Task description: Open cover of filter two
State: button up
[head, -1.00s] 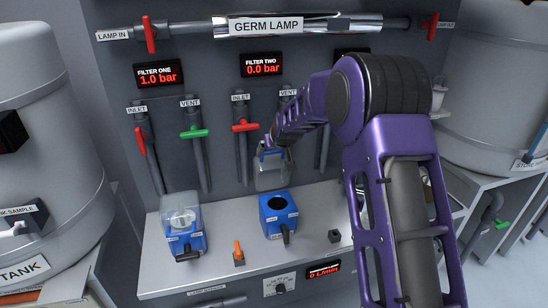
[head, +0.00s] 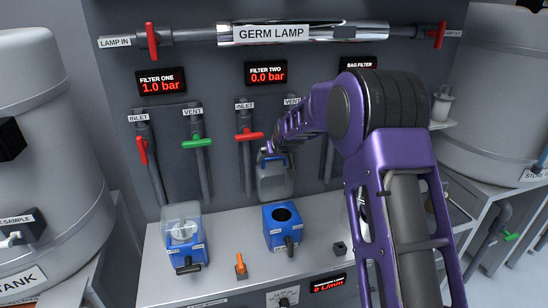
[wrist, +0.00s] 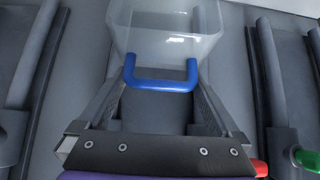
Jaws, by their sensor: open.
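The clear cover of filter two (head: 275,182) stands raised behind its blue housing (head: 281,232), and the housing's dark round opening is exposed. The cover's blue handle (head: 271,158) is at its upper end. In the wrist view, the clear cover (wrist: 165,32) is ahead and its blue handle (wrist: 160,84) crosses between the fingers of my gripper (wrist: 161,92). The fingers are apart, one on each side of the handle; I cannot tell whether they touch it. In the head view, my purple arm reaches in from the right, and the fingers are hardly visible.
Filter one (head: 183,235) stands left with its clear cover down. A red inlet valve handle (head: 249,136) of filter two is close to the left of my gripper. Green vent handles and pipes line the back panel. A small orange lever (head: 240,265) stands on the bench front.

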jog(key=shift+r, duration=0.15)
jog(key=v, duration=1.7)
jog(key=shift+s, duration=0.25)
